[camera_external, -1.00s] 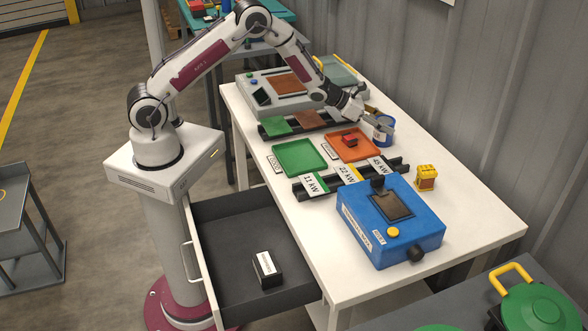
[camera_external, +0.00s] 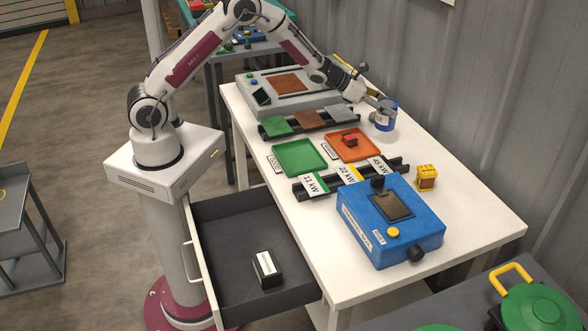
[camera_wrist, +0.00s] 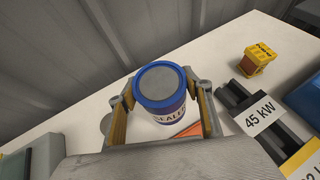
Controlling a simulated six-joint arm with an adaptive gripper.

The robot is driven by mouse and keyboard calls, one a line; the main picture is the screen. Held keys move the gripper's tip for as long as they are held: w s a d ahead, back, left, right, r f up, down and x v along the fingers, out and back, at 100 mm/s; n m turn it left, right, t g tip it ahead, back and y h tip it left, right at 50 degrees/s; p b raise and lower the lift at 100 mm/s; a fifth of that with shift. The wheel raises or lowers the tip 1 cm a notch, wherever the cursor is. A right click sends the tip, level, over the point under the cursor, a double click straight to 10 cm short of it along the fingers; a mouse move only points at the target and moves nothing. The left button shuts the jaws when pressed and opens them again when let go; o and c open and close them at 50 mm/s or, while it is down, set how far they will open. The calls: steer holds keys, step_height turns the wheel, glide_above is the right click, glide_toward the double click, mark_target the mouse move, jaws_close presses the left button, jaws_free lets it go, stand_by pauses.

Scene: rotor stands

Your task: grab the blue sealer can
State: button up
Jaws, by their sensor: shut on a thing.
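The blue sealer can (camera_external: 386,114) has a blue body, a pale label and a grey lid. It is upright, near the back right edge of the white table, and looks raised off the tabletop. In the wrist view the can (camera_wrist: 161,88) sits between the two fingers, its label partly reading "SEALE". My gripper (camera_external: 379,107) reaches it from the left and is shut on it. In the wrist view my gripper (camera_wrist: 164,105) has a yellow-padded finger on each side of the can. The can's lower part is partly hidden.
An orange tray (camera_external: 372,153) with a small red part and a green tray (camera_external: 285,147) lie in front. A black rail (camera_external: 345,183) holds kW cards. A yellow block (camera_external: 427,177) and a blue box (camera_external: 353,232) stand toward the right. An open drawer (camera_external: 222,271) juts out below.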

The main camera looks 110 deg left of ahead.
steer(key=shift+r, duration=1.7)
